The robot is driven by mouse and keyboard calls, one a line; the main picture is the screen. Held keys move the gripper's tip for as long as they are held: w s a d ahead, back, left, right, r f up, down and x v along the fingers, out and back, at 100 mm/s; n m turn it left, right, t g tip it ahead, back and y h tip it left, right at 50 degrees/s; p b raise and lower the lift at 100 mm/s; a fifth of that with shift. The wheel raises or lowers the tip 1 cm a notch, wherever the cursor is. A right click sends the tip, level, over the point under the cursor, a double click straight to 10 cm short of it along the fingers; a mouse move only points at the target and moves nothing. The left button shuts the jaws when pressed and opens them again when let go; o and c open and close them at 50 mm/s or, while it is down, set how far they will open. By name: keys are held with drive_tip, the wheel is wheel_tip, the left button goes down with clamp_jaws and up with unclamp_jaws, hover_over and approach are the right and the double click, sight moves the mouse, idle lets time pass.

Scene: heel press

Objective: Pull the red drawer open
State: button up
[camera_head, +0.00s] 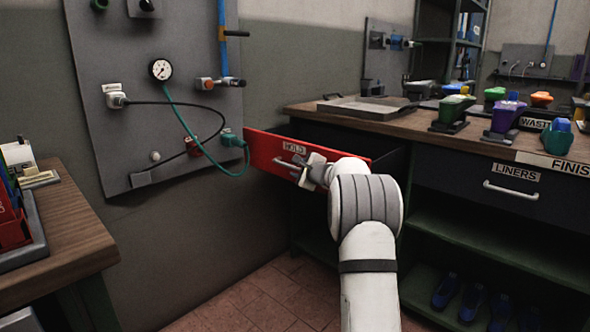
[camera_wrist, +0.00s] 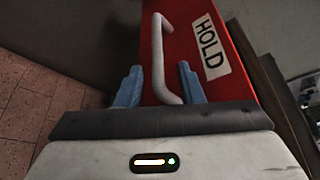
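The red drawer (camera_head: 268,147), labelled HOLD, stands out from the workbench, with its dark side and inside showing behind the red front. Its front also shows in the wrist view (camera_wrist: 205,85). A pale bar handle (camera_wrist: 158,45) is fixed to that front. My gripper (camera_head: 312,170) is at the handle, in front of the drawer. In the wrist view, the two blue fingers of my gripper (camera_wrist: 160,70) stand on either side of the handle, with small gaps visible on both sides. The fingers look open around the bar, not closed on it.
A closed dark drawer (camera_head: 475,189) labelled LINERS is to the right. A grey wall panel (camera_head: 120,60) with a gauge and hoses is left of the drawer. The tiled floor (camera_head: 275,302) below the drawer looks clear.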

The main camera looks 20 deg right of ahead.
drive_tip(key=shift+v, duration=1.95)
drive_tip(key=s+a+r+n+g+y+p, duration=0.3)
drive_tip(key=s+a+r+n+p, duration=0.35)
drive_tip(key=a+r+p, duration=0.35)
drive_tip(key=s+a+r+n+g+p, duration=0.2)
drive_tip(key=s+a+r+n+p, duration=0.15)
drive_tip(key=s+a+p, duration=0.35)
drive_tip(key=s+a+r+n+g+p, duration=0.2)
drive_tip(key=s+a+r+n, duration=0.15)
drive_tip(key=s+a, duration=0.4)
drive_tip(key=s+r+n+g+h+p, duration=0.1)
drive_tip(key=s+r+n+g+p, duration=0.1)
drive_tip(key=s+p, duration=0.3)
drive_tip(key=s+d+r+n+g+h+p, duration=0.1)
drive_tip(key=s+n+p, duration=0.3)
drive_tip(key=s, duration=1)
drive_tip(key=s+d+r+n+g+h+p, duration=0.1)
drive_tip(key=s+r+n+g+h+p, duration=0.1)
drive_tip(key=s+p, duration=0.4)
drive_tip(key=s+r+n, duration=0.1)
drive_tip(key=s, duration=0.3)
drive_tip(key=shift+r+n+g+h, duration=0.2)
drive_tip(key=shift+n+g+h, duration=0.1)
drive_tip(key=shift+n+g, duration=0.1)
